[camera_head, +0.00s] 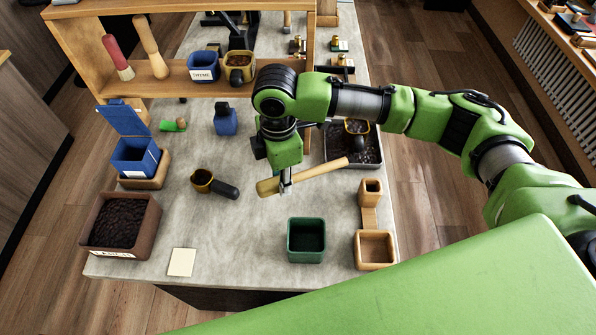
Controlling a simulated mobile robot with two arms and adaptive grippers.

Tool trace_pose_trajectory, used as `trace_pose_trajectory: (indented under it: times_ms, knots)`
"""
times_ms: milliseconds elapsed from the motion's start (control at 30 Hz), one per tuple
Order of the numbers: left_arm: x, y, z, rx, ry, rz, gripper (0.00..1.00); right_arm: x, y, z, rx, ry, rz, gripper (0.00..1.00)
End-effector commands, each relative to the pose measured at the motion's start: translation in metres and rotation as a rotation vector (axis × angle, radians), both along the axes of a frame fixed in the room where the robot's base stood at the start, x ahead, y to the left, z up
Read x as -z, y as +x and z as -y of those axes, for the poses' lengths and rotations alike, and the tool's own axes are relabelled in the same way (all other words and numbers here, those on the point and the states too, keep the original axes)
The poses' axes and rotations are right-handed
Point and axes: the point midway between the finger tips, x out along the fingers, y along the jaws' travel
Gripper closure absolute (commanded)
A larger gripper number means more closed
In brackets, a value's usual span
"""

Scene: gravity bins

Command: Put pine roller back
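The pine roller (322,171), a pale wooden stick with a thicker left end, is in my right gripper (286,184). It lies slantwise, its thin end up to the right, and appears to be above the grey worktop (255,255). My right gripper points down and looks shut on it near the thick end; its fingertips are partly hidden. A similar pale wooden tool (152,48) and a red-handled one (117,57) stand tilted on the wooden shelf (170,82) at the back left. My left gripper is not in view.
A dark green pot (306,240), wooden holder (374,250), black scoop (225,189), soil-filled brown bin (120,225) and blue lidded bin (136,157) stand around. A gravel tray (372,156) lies beyond the roller.

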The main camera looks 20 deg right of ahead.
Motion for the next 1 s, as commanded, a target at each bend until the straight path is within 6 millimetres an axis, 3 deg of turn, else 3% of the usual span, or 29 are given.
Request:
trace_pose_trajectory:
  times_ms: [600,800,1000]
  knots:
    - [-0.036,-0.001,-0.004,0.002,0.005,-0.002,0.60,0.042,0.014,-0.072,-1.095,-0.005,0.009,1.00]
    - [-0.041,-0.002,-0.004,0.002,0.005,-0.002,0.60,0.051,0.014,-0.082,-1.291,-0.009,0.009,1.00]
    - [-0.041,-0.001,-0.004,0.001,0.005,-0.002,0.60,0.054,0.014,-0.085,-1.347,-0.009,0.011,1.00]
